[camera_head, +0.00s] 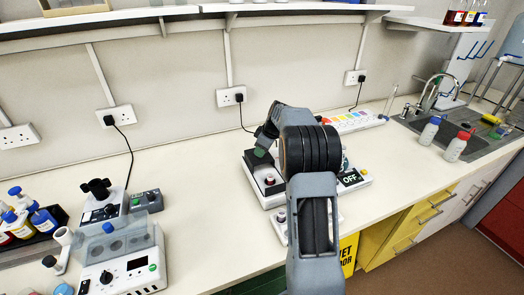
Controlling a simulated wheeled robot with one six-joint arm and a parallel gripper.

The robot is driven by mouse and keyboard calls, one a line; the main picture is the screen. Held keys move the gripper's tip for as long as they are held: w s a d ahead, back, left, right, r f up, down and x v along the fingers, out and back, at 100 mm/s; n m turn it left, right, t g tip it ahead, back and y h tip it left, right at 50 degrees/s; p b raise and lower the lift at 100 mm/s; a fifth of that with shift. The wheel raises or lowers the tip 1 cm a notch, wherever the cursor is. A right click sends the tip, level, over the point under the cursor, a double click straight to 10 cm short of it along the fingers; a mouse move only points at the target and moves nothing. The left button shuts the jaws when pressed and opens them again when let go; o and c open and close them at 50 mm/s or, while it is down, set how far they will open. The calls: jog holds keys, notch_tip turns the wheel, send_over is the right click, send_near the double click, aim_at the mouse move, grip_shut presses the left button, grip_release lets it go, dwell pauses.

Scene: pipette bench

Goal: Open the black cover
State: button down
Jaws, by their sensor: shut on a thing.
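My arm reaches forward over the bench, and its links cover much of the middle of the view. My gripper (262,148) is low at the left of the arm, over a white device (270,192) with a red knob. The black cover (252,160) shows as a dark piece at the top of this device, just under my gripper. My gripper is shut on it. The contact itself is small and partly hidden, and I cannot tell how far the cover is tilted.
An "OFF" display (351,179) stands right of my arm. A device with a clear lid (118,240), a small grey box (146,201) and a bottle rack (35,228) are at left. Two wash bottles (429,132) stand near the sink (455,118).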

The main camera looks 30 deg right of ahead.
jog(key=shift+a, duration=0.1)
jog(key=c, duration=0.9)
grip_release()
jog(key=b+v, duration=0.1)
jog(key=v, duration=1.3)
jog(key=shift+f, duration=0.1)
